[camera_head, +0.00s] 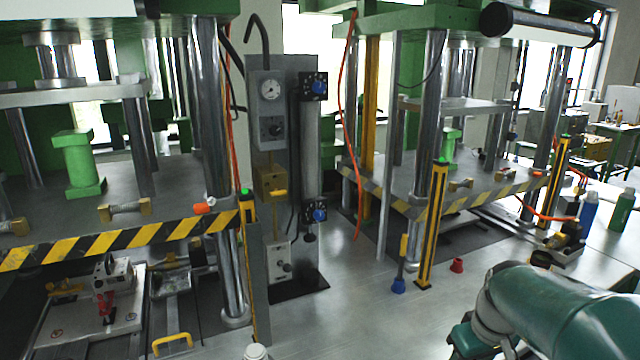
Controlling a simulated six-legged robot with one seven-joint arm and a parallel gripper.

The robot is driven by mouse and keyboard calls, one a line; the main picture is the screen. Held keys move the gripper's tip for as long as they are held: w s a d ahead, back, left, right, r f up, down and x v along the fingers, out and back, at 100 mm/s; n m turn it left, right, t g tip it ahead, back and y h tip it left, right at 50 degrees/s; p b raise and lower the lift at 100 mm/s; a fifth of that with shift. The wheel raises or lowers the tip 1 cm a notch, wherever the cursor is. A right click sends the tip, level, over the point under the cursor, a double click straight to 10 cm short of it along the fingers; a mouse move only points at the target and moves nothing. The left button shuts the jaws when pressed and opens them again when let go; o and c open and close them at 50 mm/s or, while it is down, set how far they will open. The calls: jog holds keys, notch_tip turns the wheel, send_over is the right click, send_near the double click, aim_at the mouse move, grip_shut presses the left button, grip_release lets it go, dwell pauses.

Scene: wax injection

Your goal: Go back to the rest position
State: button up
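My arm shows in the head view as a thick green link coming in from the lower right. It runs left to a pale joint ring, with a smaller green part below that at the bottom edge. My gripper is not in the picture, so I cannot see its fingers or anything in them. The visible part of my arm is in front of the grey floor or table surface (400,325), and I cannot tell whether it touches anything.
A left press with a striped edge (125,238) and a right press with a striped edge (490,195) flank a gauge panel (312,255).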

jog(key=s+a+r+t, duration=0.1)
jog(key=s+a+r, duration=0.2)
jog(key=s+a, duration=0.2)
jog(key=s+a+r+m+t, duration=0.1)
jog(key=s+a, duration=0.4)
jog(key=a, duration=0.5)
notch_tip(320, 180, up, 2)
jog(key=shift+a+r+m+t, duration=0.2)
jog(key=shift+m+t, duration=0.1)
jog(key=shift+t, duration=0.4)
jog(key=shift+d, duration=0.1)
